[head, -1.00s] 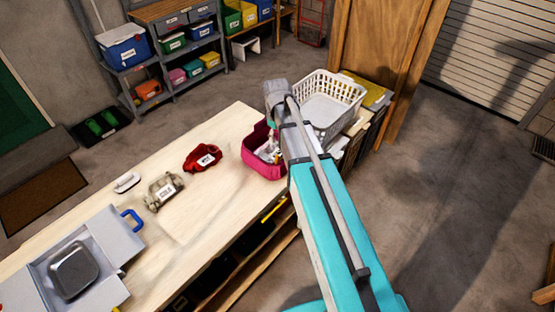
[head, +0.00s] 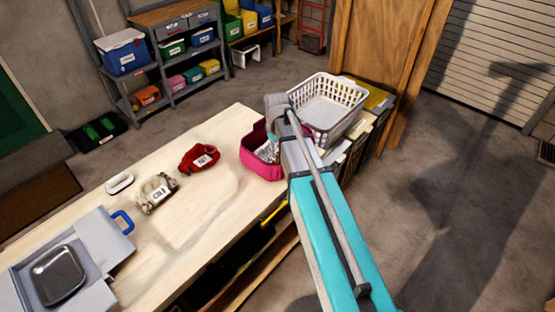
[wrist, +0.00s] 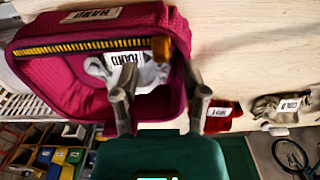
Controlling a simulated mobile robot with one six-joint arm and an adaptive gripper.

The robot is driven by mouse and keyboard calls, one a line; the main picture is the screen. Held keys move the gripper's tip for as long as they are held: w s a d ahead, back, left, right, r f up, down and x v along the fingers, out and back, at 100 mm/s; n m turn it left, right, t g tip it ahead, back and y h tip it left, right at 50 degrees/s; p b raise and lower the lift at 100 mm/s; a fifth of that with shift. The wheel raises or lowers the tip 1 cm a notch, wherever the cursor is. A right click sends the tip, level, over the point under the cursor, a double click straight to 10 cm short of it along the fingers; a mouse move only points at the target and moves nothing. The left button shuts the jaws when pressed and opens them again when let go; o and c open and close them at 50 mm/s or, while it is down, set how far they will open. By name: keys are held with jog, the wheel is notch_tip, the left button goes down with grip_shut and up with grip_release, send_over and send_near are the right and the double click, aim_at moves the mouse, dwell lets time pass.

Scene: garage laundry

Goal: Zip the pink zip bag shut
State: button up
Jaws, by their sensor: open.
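The pink zip bag (head: 265,168) stands at the far right end of the wooden table, partly hidden by my arm in the head view. In the wrist view the bag (wrist: 50,72) fills the upper left. Its top gapes open, with a yellow-toothed zipper (wrist: 85,45) along one edge and an orange-brown tab (wrist: 161,48) at the zipper's right end. A white labelled item (wrist: 125,72) lies inside. My gripper (wrist: 158,92) is open and empty over the bag's opening, with the tab just beyond its fingertips, between them in the picture. In the head view my arm hides the fingers.
A white basket (head: 327,103) stands just behind the bag, close to my arm. A red labelled bundle (head: 199,157), a grey-beige one (head: 157,193) and a metal tray (head: 58,276) are farther left. The tabletop (head: 225,185) between the red bundle and the bag is clear.

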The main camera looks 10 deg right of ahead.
aim_at(277, 154)
jog(key=shift+f+b, duration=1.3)
jog(key=shift+f, duration=0.3)
grip_shut()
